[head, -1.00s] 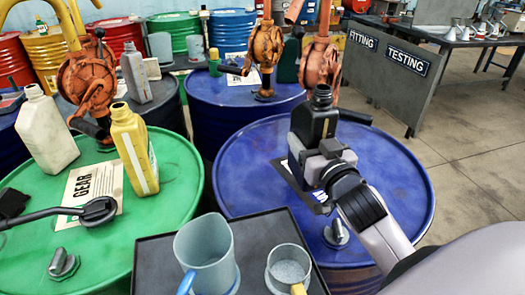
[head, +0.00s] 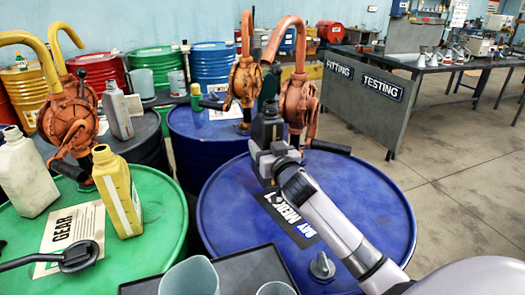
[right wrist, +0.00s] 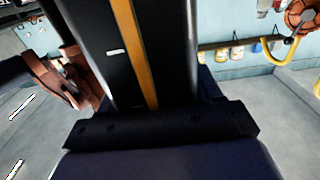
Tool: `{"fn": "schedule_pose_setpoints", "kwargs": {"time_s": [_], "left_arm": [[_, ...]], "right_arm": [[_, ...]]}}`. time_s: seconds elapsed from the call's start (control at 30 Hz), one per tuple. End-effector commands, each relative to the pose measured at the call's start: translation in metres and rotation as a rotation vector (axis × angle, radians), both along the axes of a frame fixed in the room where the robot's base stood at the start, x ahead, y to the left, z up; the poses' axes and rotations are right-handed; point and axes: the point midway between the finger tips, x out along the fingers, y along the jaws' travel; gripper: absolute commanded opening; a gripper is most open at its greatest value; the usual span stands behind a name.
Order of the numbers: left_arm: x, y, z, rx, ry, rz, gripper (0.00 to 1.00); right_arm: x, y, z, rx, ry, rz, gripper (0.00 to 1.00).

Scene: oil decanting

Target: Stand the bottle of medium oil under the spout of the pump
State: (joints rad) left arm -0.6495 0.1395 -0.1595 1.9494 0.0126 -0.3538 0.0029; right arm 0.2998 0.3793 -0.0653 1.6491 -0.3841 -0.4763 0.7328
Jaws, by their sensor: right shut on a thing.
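The bottle of medium oil (head: 266,130) is dark, with an orange stripe visible in the right wrist view (right wrist: 138,50). My right gripper (head: 268,157) is shut on it and holds it about upright at the far side of the blue drum (head: 360,200). The orange pump (head: 304,93) stands just right of and behind the bottle. Its spout (head: 278,42) curves down to the left, and the tip appears above the bottle's neck in the picture. Depth alignment is unclear, and my gripper hides the bottle's base. My left gripper is not in view.
A green drum (head: 165,190) at left carries a yellow bottle (head: 118,195), a white bottle (head: 25,175) and a black round-ended tool (head: 75,257). A dark tray (head: 250,265) with mugs is in front.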

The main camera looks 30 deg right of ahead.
Motion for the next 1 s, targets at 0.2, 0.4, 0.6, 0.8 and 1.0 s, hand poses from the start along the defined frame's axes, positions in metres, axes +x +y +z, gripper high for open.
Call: {"fn": "schedule_pose_setpoints", "kwargs": {"time_s": [0.2, 0.4, 0.6, 0.8, 1.0], "left_arm": [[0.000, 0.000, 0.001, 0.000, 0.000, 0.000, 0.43], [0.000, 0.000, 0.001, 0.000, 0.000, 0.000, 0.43], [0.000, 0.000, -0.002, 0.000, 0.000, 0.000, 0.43], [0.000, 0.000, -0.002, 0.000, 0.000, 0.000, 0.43], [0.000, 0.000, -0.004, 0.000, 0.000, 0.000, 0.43]], "right_arm": [[0.025, -0.006, 0.004, -0.002, -0.008, 0.001, 0.08], [0.030, -0.007, -0.002, -0.001, -0.005, 0.001, 0.08], [0.030, -0.007, -0.028, 0.000, -0.004, 0.000, 0.08], [0.030, -0.007, -0.032, -0.002, -0.007, 0.002, 0.08], [0.030, -0.007, -0.035, -0.002, -0.007, 0.002, 0.08]]}}
